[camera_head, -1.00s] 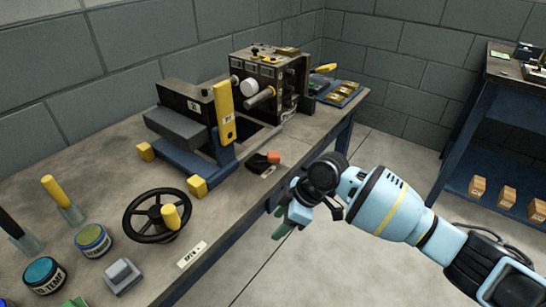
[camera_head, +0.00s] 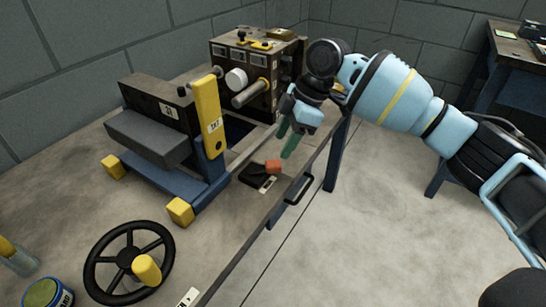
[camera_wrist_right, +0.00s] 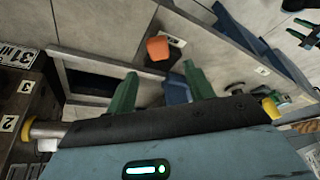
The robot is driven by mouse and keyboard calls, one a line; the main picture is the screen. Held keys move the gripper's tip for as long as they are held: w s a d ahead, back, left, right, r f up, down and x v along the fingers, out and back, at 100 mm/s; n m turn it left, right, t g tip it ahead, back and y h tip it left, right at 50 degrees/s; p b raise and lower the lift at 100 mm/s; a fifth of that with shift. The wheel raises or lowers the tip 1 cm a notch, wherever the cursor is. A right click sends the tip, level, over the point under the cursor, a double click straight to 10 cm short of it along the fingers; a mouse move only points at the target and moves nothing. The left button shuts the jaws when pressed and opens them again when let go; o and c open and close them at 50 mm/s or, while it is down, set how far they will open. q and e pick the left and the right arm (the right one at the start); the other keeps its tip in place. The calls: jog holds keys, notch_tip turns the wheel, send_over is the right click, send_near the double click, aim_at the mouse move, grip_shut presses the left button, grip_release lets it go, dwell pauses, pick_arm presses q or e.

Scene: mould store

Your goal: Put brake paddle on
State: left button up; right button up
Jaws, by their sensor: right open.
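The brake paddle, an orange-tipped lever (camera_head: 273,166) on a small black base (camera_head: 256,178), sits near the bench's front edge. In the right wrist view the orange tip (camera_wrist_right: 158,47) shows ahead, between the directions of the two fingers. My right gripper (camera_head: 287,146) is just above and slightly right of the orange tip in the head view. Its green fingers are apart with nothing between them (camera_wrist_right: 162,88), and they do not appear to touch the paddle.
A black handwheel with a yellow knob (camera_head: 129,260) lies at front left. A machine with a yellow upright lever (camera_head: 208,115) and a control box (camera_head: 246,76) stand behind. A black handle (camera_head: 299,189) sticks out from the bench's front edge. The floor at right is clear.

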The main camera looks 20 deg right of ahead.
aim_at(272, 163)
jog(key=b+x, duration=0.1)
jog(key=x, duration=0.6)
jog(key=shift+r, duration=0.1)
jog(key=c, duration=1)
